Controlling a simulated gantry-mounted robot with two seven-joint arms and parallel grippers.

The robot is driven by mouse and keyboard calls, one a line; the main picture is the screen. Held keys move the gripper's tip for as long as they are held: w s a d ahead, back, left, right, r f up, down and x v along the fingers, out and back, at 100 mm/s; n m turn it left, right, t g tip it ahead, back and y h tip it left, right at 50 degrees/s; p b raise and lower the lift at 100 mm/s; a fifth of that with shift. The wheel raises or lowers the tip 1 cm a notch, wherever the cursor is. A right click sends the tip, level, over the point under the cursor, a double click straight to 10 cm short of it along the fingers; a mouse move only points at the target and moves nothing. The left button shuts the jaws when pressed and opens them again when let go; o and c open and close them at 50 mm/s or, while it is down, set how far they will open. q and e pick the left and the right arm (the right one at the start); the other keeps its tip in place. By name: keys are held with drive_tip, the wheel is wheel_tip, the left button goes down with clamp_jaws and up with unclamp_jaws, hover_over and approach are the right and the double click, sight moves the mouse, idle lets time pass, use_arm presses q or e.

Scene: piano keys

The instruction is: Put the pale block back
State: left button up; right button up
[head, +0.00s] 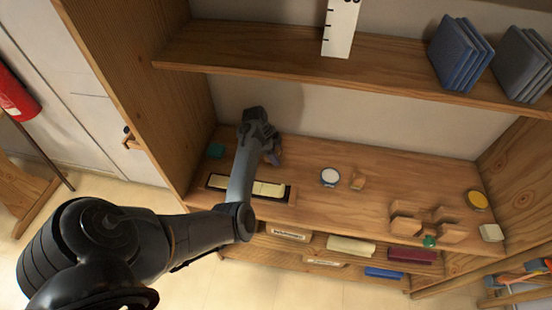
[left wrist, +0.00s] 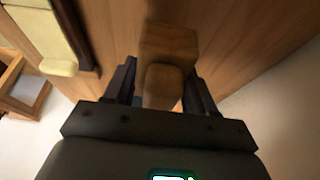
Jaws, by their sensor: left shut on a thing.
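A dark tray (head: 292,196) lies on the middle wooden shelf at the left, with pale cream blocks (head: 270,190) in it. My forearm covers part of the tray, so any gap there is hidden. My left gripper (head: 272,155) is behind the tray, low over the shelf. In the left wrist view, the gripper (left wrist: 160,90) is shut on a brown wooden piece (left wrist: 165,80) between its fingers. The dark tray edge (left wrist: 78,30) and pale blocks (left wrist: 58,66) show at the upper left there, apart from the gripper. My right gripper is out of view.
Right of the gripper stand a round white-topped item (head: 330,177) and a small wooden piece (head: 357,181). Wooden blocks (head: 440,225) stand farther right. An upper shelf (head: 300,62) overhangs the back.

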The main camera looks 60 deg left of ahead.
use_arm(q)
drive_tip(key=shift+f, duration=1.4)
drive_tip(key=shift+f, duration=0.1)
drive_tip(key=o, duration=0.9)
drive_tip(key=shift+o, duration=0.2)
